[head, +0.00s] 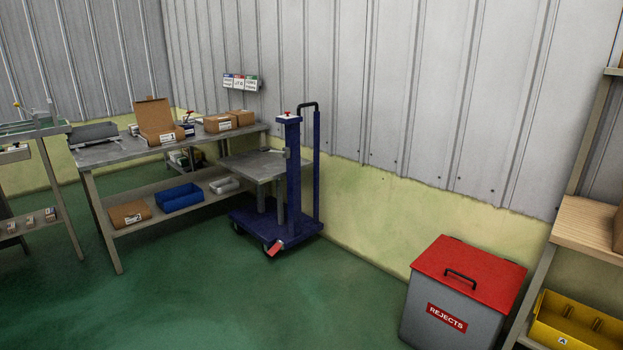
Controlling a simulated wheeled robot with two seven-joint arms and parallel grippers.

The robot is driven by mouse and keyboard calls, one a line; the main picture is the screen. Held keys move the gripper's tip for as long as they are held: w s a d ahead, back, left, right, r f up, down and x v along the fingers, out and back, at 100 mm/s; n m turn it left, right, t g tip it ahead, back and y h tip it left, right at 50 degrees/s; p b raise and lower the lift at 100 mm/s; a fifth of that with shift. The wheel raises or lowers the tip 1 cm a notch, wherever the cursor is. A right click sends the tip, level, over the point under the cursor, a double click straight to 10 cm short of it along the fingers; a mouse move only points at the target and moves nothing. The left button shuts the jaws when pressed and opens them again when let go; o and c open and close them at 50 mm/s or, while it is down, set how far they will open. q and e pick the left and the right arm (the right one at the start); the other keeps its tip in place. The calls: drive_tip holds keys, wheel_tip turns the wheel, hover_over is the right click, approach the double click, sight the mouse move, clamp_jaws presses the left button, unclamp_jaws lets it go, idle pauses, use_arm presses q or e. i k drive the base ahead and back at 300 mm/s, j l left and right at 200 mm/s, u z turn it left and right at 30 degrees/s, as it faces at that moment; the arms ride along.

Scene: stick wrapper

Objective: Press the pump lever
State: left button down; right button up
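A dark blue wheeled lift cart (292,180) stands by the back wall, right of the workbench. A red pedal-like lever (275,247) sticks out low at the front of its base, tilted down toward the floor. A small red part (287,114) sits on top of the cart's column. I cannot tell for certain which red part is the pump lever. The cart's grey platform (250,165) is raised to a little below bench height. Neither of my grippers is in view, and nothing touches the cart's red parts.
A grey bench (110,152) with cardboard boxes stands left of the cart. A grey rejects bin (430,312) with a red lid is at the front right, beside a shelf with a yellow bin (580,325). The green floor (230,310) before the cart is clear.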

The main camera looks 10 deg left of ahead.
sight(263, 149)
drive_tip(key=i+j+u, duration=0.2)
drive_tip(key=i+u, duration=0.3)
drive_tip(key=i, duration=0.2)
drive_tip(key=i+l+u, duration=0.1)
drive_tip(key=i+u, duration=0.4)
drive_tip(key=i, duration=0.15)
drive_tip(key=i+z, duration=0.3)
drive_tip(key=i, duration=0.15)
drive_tip(key=i+j+z, duration=0.3)
drive_tip(key=i, duration=0.15)
drive_tip(key=i+j+z, duration=0.3)
drive_tip(key=i, duration=0.15)
drive_tip(key=i+j+z, duration=0.25)
drive_tip(key=z, duration=0.15)
drive_tip(key=i+j+z, duration=0.7)
drive_tip(key=z, duration=0.15)
drive_tip(key=j, duration=0.1)
